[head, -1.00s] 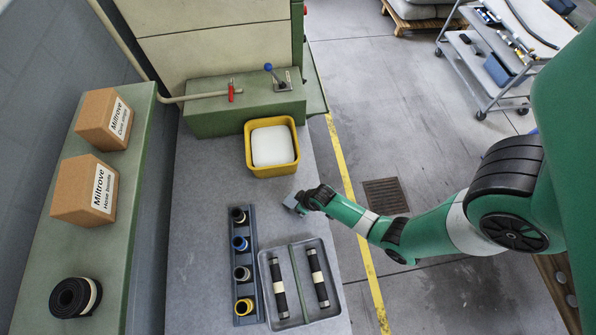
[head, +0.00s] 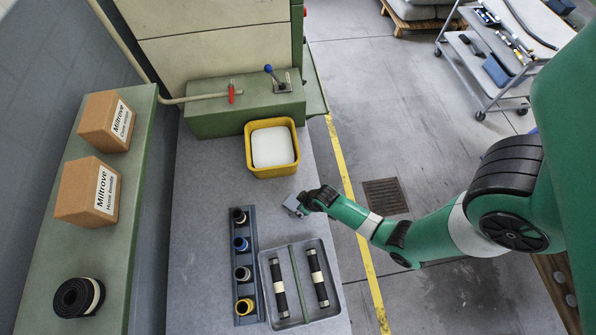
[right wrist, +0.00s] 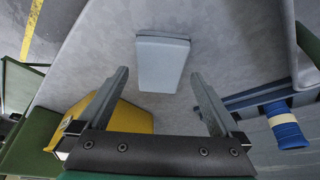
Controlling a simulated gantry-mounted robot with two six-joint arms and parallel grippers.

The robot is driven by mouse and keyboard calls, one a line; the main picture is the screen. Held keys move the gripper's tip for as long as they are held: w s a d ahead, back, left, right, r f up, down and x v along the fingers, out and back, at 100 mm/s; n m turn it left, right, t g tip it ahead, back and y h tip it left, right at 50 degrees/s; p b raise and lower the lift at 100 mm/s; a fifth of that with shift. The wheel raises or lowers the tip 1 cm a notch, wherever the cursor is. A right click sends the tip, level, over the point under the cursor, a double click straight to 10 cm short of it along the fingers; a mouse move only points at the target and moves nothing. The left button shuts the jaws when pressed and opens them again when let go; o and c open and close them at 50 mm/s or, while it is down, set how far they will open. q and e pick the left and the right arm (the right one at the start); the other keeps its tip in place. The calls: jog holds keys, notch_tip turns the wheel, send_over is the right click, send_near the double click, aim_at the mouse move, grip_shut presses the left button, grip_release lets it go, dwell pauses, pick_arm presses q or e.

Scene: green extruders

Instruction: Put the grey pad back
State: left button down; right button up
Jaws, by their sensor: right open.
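The grey pad (right wrist: 162,62) is a pale blue-grey block on the grey bench top in the right wrist view. It lies ahead of and between my right gripper's two fingers, with no visible contact. My right gripper (head: 296,204) is open and low over the bench, just below the yellow tub in the head view. There the gripper covers the pad, or the two greys cannot be told apart. My left gripper is in no view.
A yellow tub (head: 249,151) with white contents stands near the green machine base (head: 215,120). A dark rack (head: 243,285) holds several hoses. A grey tray (head: 341,300) holds two dark rollers. A shelf (head: 110,258) with two cartons and a black roll runs along the left.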

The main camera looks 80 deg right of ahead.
jog(key=p+v, duration=0.7)
jog(key=v, duration=0.2)
jog(key=shift+r, duration=0.35)
jog(key=shift+s+a, duration=0.1)
